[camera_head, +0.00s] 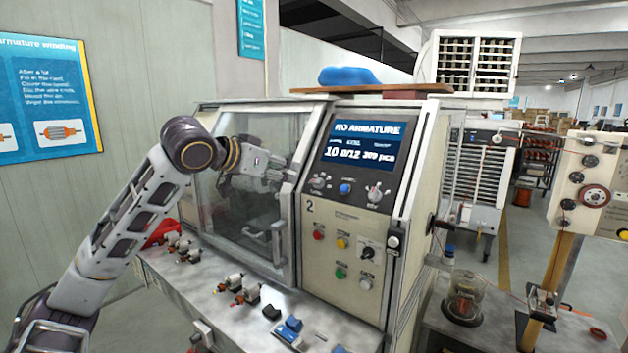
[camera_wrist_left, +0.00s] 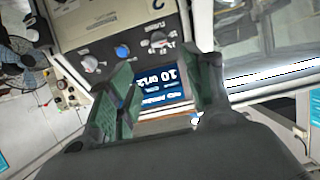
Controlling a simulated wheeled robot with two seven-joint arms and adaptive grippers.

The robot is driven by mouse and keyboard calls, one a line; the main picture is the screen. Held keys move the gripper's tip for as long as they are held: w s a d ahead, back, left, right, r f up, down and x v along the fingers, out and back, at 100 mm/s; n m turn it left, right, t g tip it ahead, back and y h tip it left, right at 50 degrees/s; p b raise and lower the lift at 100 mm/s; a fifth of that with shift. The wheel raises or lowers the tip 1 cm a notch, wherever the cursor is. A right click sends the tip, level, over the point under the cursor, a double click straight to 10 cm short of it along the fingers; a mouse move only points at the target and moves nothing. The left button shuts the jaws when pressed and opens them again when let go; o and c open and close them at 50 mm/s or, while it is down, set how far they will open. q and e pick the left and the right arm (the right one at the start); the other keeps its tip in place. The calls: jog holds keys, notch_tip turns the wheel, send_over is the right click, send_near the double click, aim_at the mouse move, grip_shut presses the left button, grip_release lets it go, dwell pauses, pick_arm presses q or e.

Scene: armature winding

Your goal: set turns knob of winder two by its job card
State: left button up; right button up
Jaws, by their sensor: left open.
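Winder two (camera_head: 345,223) is a beige cabinet marked 2 with a glass guard on its left side. Its screen (camera_head: 362,143) reads "NO ARMATURE" and "10 0/12". Below the screen are a left grey knob (camera_head: 318,183), a blue button (camera_head: 345,188) and a right grey knob (camera_head: 374,193); their labels are too small to read, so I cannot tell which is the turns knob. My left gripper (camera_head: 284,172) is open and empty before the guard, left of the knobs. In the left wrist view its fingers (camera_wrist_left: 163,95) frame the screen, apart from the knobs. No job card is identifiable.
Small armatures (camera_head: 240,290) and blue parts (camera_head: 290,330) lie on the front ledge. A red tray (camera_head: 161,232) is at its left. Lower buttons and a black switch (camera_head: 367,253) sit under the knobs. A glass jar (camera_head: 464,297) stands on the right-hand bench.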

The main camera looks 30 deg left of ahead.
pick_arm(q)
jog(key=p, duration=0.4)
send_near(315, 180)
jog(key=shift+x, duration=1.8)
jog(key=shift+p+x, duration=0.7)
jog(key=shift+x, duration=1.8)
jog(key=shift+c, duration=0.4)
jog(key=c, duration=0.9)
